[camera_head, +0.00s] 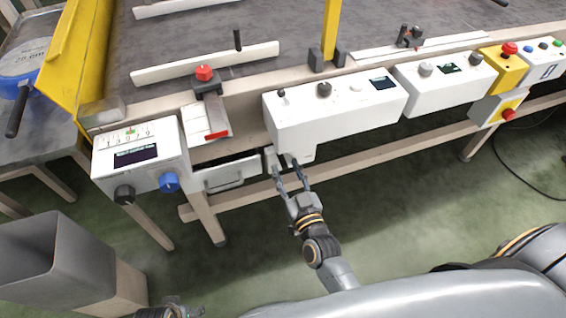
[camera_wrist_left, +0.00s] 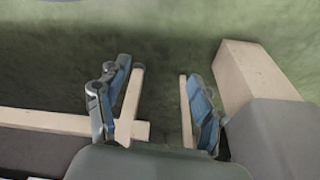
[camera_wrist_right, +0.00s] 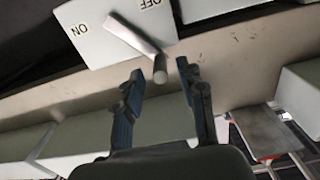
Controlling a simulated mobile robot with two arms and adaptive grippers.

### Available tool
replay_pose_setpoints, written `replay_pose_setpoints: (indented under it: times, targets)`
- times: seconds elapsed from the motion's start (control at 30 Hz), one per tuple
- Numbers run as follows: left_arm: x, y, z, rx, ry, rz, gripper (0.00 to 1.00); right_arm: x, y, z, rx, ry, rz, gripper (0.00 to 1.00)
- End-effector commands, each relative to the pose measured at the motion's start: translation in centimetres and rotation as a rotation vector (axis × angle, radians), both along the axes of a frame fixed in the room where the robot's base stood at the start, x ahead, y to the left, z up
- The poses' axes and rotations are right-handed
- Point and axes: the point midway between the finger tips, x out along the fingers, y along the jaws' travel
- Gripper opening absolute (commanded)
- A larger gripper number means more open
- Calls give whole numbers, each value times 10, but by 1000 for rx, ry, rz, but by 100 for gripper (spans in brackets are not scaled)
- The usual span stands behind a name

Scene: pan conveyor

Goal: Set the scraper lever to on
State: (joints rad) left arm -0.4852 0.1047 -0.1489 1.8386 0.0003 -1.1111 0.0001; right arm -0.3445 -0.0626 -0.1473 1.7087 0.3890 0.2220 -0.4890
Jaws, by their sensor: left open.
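The scraper lever (camera_wrist_right: 137,38) is a pale flat bar with a round grey end (camera_wrist_right: 160,68). It lies slantwise across a white box face (camera_wrist_right: 92,45), with ON printed to its left and OFF by its upper right side. I cannot tell its exact setting. My right gripper (camera_wrist_right: 161,75) is open, with the lever's end between its fingertips; contact is not clear. In the head view the right gripper (camera_head: 285,165) is at the lower front of the long white control box (camera_head: 335,110). My left gripper (camera_wrist_left: 156,72) is open and empty above the green floor.
A white drawer (camera_head: 228,175) is left of the right gripper. A display box (camera_head: 140,158) with a blue knob (camera_head: 169,182) stands further left. A beige frame rail (camera_head: 400,142) runs below the boxes. A grey bin (camera_head: 55,255) stands at lower left.

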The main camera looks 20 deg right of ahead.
Motion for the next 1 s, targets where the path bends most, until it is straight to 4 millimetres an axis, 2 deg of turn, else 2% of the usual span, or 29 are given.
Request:
replay_pose_setpoints:
  times: [0.1,0.2,0.57,0.67,0.77,0.8,1.0]
  targets:
    - [2,0,7,1,-6,0,67,18,1,0,1,-2,-1,39]
    - [4,1,12,1,-9,1,67,27,1,-1,0,0,-1,39]
    - [4,1,16,1,-9,1,67,32,1,0,0,1,0,39]
    - [5,1,16,1,-10,1,67,32,1,0,0,1,0,23]
    - [5,1,16,1,-10,1,67,32,1,0,0,1,0,3]
    - [5,1,16,1,-10,1,67,32,1,0,0,1,0,0]
    - [5,1,16,1,-10,1,67,32,1,0,0,1,0,0]
